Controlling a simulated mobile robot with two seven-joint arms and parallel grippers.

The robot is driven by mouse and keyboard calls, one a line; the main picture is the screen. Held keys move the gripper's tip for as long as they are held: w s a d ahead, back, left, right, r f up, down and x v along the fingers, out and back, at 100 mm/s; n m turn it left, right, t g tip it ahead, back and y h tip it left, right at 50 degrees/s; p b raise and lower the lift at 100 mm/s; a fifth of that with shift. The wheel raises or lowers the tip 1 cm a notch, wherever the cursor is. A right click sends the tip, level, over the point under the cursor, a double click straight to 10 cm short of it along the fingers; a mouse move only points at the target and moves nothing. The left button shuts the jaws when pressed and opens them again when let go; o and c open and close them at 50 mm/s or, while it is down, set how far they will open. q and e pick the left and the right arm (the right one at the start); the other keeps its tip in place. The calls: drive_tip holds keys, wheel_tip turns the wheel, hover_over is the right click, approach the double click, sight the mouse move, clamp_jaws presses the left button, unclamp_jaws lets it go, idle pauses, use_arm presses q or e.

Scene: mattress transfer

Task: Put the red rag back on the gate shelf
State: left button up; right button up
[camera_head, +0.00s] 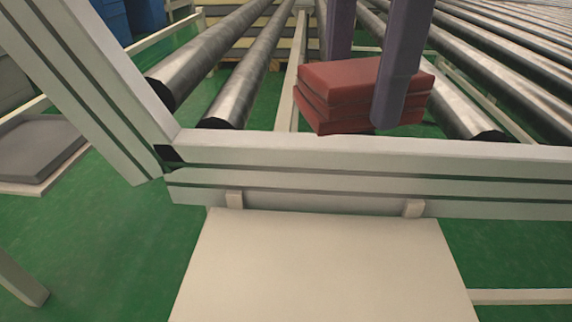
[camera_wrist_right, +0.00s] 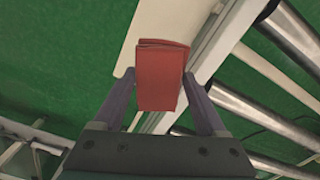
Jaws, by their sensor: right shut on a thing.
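The red rag (camera_head: 338,88) is a folded stack, held between the two purple-grey fingers of my right gripper (camera_head: 365,92). It is over the rollers, just beyond the gate's crossbar in the head view. In the right wrist view the fingers press on both sides of the rag (camera_wrist_right: 162,80). The gate shelf (camera_head: 320,265) is a flat cream panel on the near side of the crossbar, and its visible part is bare. The shelf (camera_wrist_right: 150,30) also shows beyond the rag in the right wrist view. My left gripper is not in view.
The pale gate crossbar (camera_head: 370,155) runs between the rag and the shelf, with a slanted post (camera_head: 90,75) at left. Metal rollers (camera_head: 215,55) lie behind it. A grey tray (camera_head: 38,145) is at far left. Green floor shows around the shelf.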

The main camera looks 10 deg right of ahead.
drive_tip(key=shift+a+f, duration=0.15)
drive_tip(key=shift+f, duration=0.3)
drive_tip(key=shift+f+b, duration=0.35)
drive_tip(key=b, duration=0.4)
hover_over(325, 265)
wheel_tip(325, 265, down, 15)
drive_tip(key=shift+r, duration=0.1)
wheel_tip(325, 265, down, 4)
drive_tip(key=shift+f+b, duration=0.1)
drive_tip(key=shift+b, duration=0.35)
drive_tip(key=shift+f, duration=0.1)
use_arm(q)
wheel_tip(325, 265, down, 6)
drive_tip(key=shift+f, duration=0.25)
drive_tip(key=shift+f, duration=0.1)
use_arm(e)
drive_tip(key=shift+f, duration=0.1)
